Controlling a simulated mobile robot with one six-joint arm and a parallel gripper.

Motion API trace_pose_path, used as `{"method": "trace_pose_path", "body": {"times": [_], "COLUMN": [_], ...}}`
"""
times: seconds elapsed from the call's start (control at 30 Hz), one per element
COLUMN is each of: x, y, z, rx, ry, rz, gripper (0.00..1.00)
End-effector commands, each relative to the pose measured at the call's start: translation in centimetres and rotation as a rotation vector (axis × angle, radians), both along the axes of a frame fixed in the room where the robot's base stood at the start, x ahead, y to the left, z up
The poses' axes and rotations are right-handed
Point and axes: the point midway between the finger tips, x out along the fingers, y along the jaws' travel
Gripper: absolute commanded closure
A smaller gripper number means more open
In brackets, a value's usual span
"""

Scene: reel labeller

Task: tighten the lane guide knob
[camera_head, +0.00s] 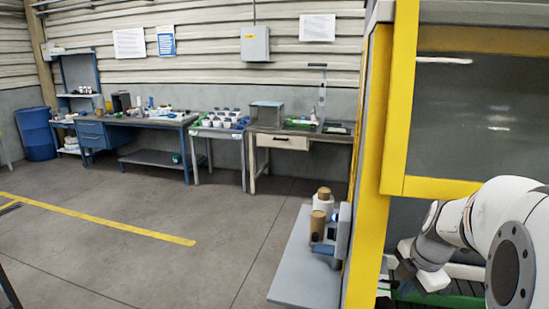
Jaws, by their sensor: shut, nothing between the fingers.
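My arm reaches in from the right, through the opening under the yellow-framed guard window of the machine (397,100). My gripper (401,272) is small and dark at the low end of the arm, just right of the yellow post. It is shut, and I see nothing held in it. Its fingertips are hard to make out. A green strip (465,301) lies low inside the machine, below and to the right of the gripper. I cannot make out the lane guide knob; the arm and the machine frame hide much of that area.
A grey side table (293,275) left of the post holds rolls (322,201) and a small device. Benches (150,122) and a table with several white cups (222,131) line the back wall. A blue barrel (36,133) stands far left. The floor between is clear.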

Motion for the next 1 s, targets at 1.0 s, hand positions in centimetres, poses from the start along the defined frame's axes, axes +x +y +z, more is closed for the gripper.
{"method": "trace_pose_path", "body": {"times": [1.0], "x": [0.1], "y": [-0.4], "z": [-7.0], "rx": [-0.001], "ry": [0.000], "rz": [0.000], "gripper": [1.00]}}
